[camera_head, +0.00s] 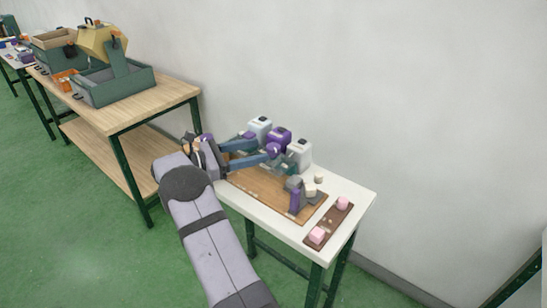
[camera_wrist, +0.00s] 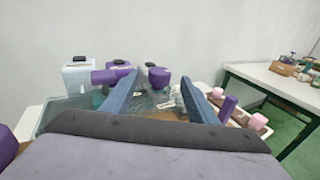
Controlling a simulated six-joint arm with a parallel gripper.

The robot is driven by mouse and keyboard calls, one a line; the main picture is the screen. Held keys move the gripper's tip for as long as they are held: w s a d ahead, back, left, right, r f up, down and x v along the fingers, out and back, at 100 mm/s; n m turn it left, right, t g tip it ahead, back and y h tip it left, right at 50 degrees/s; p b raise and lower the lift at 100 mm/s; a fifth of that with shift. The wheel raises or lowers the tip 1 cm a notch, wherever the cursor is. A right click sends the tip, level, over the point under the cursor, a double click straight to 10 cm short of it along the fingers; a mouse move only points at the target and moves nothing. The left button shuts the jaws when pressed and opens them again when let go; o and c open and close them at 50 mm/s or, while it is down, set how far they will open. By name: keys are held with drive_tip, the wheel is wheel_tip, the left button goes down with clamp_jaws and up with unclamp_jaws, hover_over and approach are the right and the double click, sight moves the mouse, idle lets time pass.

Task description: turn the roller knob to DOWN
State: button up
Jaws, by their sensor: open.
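My gripper (camera_head: 264,147) is open, with its two blue fingers spread and pointing at the row of machines on the white table. In the wrist view, a round purple knob (camera_wrist: 158,78) shows between the fingertips of my gripper (camera_wrist: 159,82), farther off. A purple piece in the head view (camera_head: 273,150) sits near the fingertips and may be the same knob. I cannot tell for certain that it is the roller knob. I see no readable UP or DOWN mark. A second purple cylinder (camera_wrist: 105,77) sits left of the left finger. I cannot tell whether my gripper touches anything.
White boxes (camera_head: 259,127) and (camera_head: 300,153) flank a purple box (camera_head: 279,137) at the table's back. A brown board (camera_head: 262,184) covers the middle. A purple post (camera_head: 295,200) stands at its front right. Pink blocks (camera_head: 342,203) sit on a dark strip at right.

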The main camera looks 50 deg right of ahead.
sight(267, 151)
drive_tip(key=shift+s+a+f+n+t+h+b, duration=0.2)
drive_tip(key=shift+a+f+n+t+h+b, duration=0.15)
drive_tip(key=shift+f+n+t+h+b, duration=0.3)
drive_tip(key=shift+d, duration=0.1)
drive_tip(key=shift+p+x, duration=0.95)
drive_tip(key=shift+x, duration=2.6)
drive_tip(key=c, duration=1.1)
